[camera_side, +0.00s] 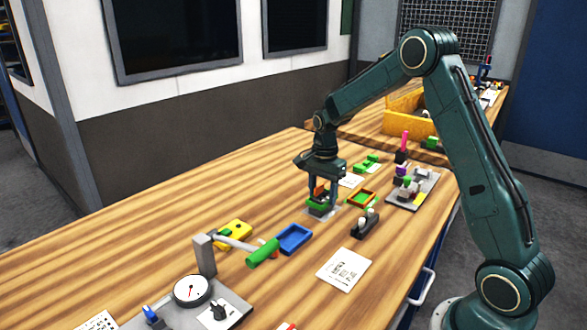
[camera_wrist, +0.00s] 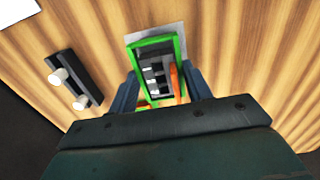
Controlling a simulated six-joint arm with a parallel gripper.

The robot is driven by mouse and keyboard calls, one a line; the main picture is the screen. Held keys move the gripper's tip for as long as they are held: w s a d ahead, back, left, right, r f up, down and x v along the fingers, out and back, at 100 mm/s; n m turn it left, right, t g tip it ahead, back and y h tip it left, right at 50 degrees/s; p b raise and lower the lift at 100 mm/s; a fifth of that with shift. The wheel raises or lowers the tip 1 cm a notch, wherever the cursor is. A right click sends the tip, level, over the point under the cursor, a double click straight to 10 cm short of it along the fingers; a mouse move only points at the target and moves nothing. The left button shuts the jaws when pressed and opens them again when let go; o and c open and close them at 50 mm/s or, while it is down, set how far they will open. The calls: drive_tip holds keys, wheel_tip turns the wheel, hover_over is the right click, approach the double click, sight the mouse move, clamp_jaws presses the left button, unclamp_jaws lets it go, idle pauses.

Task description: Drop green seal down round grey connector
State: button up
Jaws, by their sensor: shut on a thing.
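The green seal (camera_wrist: 181,47) is a rectangular ring. In the wrist view it frames the dark grey connector (camera_wrist: 157,72), which has a row of slots. My gripper (camera_wrist: 160,92) has its fingers on either side of the seal and is shut on it. In the side view my gripper (camera_side: 321,196) points down, with the green seal (camera_side: 316,211) low between its fingers. An orange piece (camera_wrist: 175,82) stands along the connector's right side. How far down the seal sits is hidden by the fingers.
A light grey plate (camera_wrist: 181,31) lies under the connector. A dark block with white knobs (camera_side: 364,225) and an orange-green tray (camera_side: 375,201) stand close by. A blue tray (camera_side: 307,236), a yellow block (camera_side: 243,229) and a paper sheet (camera_side: 343,270) lie nearer.

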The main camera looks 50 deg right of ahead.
drive_tip(key=shift+f, duration=0.35)
idle(0.3)
drive_tip(key=o, duration=0.8)
drive_tip(key=shift+c, duration=0.2)
drive_tip(key=shift+r, duration=0.1)
drive_tip(key=shift+r, duration=3.4)
